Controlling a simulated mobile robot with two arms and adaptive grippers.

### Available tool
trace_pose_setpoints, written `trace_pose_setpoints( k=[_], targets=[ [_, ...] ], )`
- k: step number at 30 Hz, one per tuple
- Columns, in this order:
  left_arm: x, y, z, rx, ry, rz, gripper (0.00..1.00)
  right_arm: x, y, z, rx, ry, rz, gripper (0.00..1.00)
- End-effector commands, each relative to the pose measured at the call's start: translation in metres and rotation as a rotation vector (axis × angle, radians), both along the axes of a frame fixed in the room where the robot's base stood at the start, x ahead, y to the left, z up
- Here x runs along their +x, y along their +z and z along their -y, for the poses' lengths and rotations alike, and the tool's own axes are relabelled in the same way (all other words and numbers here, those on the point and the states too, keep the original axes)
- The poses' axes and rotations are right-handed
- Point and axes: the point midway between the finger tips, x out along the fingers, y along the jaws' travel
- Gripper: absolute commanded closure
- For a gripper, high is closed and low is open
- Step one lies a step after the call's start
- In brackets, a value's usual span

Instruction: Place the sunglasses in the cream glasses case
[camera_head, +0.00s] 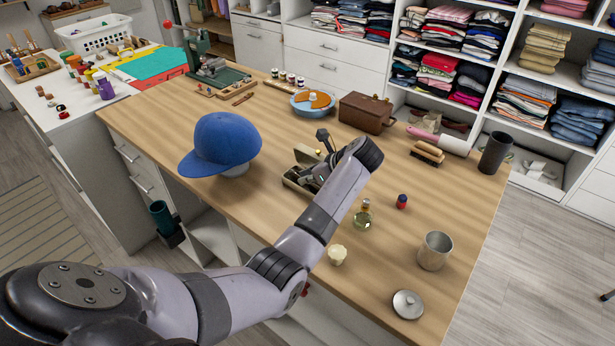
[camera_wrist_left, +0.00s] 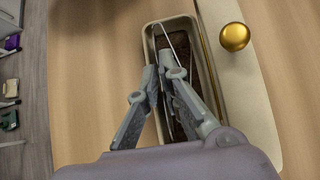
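The cream glasses case (camera_head: 290,184) lies open on the wooden table, partly hidden by my left arm in the head view. Thin metal parts of the sunglasses (camera_wrist_left: 168,38) show at the fingertips, within the case outline; the rest is hidden. Their height above the lining is unclear. My right gripper is out of view.
A blue cap (camera_head: 222,143) stands left of the case. A glass bottle (camera_head: 363,215), a small red-and-blue item (camera_head: 402,201), a metal cup (camera_head: 435,250) and a round lid (camera_head: 407,304) stand to the right. A brown box (camera_head: 366,112) is behind.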

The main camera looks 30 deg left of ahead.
Motion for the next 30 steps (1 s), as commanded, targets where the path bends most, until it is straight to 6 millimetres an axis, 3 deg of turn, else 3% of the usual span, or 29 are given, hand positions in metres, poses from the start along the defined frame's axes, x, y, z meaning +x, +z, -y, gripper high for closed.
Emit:
trace_pose_setpoints(
  k=[8, 18, 23, 30],
  targets=[
    [0.000, 0.000, 0.000, 0.000, -0.001, 0.001, 0.75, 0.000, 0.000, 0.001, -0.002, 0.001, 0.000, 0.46],
    [0.000, 0.002, 0.000, 0.000, -0.001, 0.002, 0.75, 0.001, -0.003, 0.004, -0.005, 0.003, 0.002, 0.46],
    [0.000, 0.018, 0.015, 0.001, -0.002, 0.004, 0.75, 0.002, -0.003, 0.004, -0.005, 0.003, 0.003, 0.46],
    [-0.004, 0.055, 0.051, 0.000, -0.002, 0.005, 0.75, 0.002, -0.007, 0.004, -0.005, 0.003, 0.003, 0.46]
  ],
)
